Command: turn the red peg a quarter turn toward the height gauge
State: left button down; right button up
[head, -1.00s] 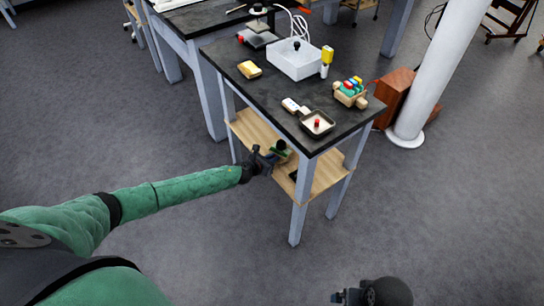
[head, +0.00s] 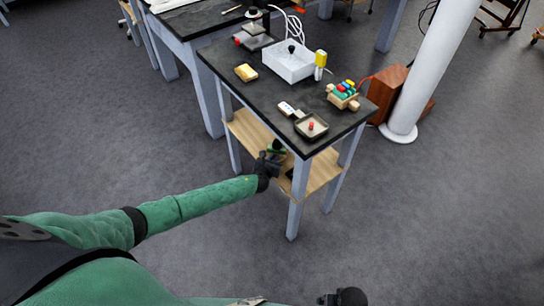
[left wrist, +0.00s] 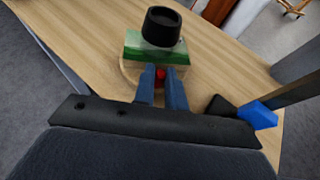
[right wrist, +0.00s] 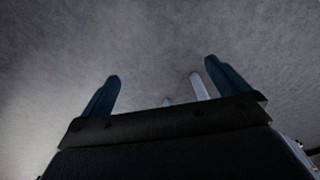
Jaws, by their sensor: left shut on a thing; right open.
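The red peg (left wrist: 161,73) stands at the front of a round wooden disc (left wrist: 127,74) on a low wooden shelf, in the left wrist view. My left gripper (left wrist: 160,75) is shut on it, with the blue fingers hiding its sides. A green block with a black cylinder (left wrist: 162,27) sits on the disc just beyond the peg. In the head view my left gripper (head: 273,160) covers the peg. I cannot tell which object is the height gauge. My right gripper (right wrist: 158,85) is open and empty above grey floor; it shows at the bottom of the head view (head: 322,299).
A blue and black object (left wrist: 257,115) lies on the shelf right of my fingers. Above is a black tabletop (head: 245,99) with a white box (head: 289,68), a yellow block (head: 246,73), a peg block (head: 343,97) and a dark tray (head: 323,135). Table legs flank the shelf.

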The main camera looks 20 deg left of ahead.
pick_arm(q)
jog(key=shift+d+r+n+y+p, duration=0.1)
jog(key=shift+d+n+y+p, duration=0.45)
jog(key=shift+n+y, duration=0.45)
jog(key=shift+w+d+n+y, duration=0.25)
jog(key=shift+n+y, duration=0.35)
jog(key=shift+y, duration=0.3)
pick_arm(e)
jog(key=shift+s+d+f, duration=0.2)
jog(key=shift+s+f, duration=0.05)
jog(key=shift+f, duration=0.65)
jog(key=shift+s+d+f, duration=0.15)
jog(key=shift+s+f, duration=0.15)
jog(key=shift+f, duration=0.65)
jog(key=shift+s+d+f, duration=0.2)
jog(key=shift+s+f, duration=0.05)
jog(key=shift+f, duration=0.65)
pick_arm(q)
jog(key=shift+d+n+y, duration=0.2)
jog(key=shift+n+y, duration=0.2)
jog(key=shift+y, duration=0.1)
pick_arm(e)
jog(key=shift+f, duration=0.3)
pick_arm(q)
jog(key=c, duration=1.5)
grip_release()
jog(key=shift+o, duration=0.2)
pick_arm(e)
jog(key=shift+s+r, duration=0.1)
jog(key=shift+s, duration=0.05)
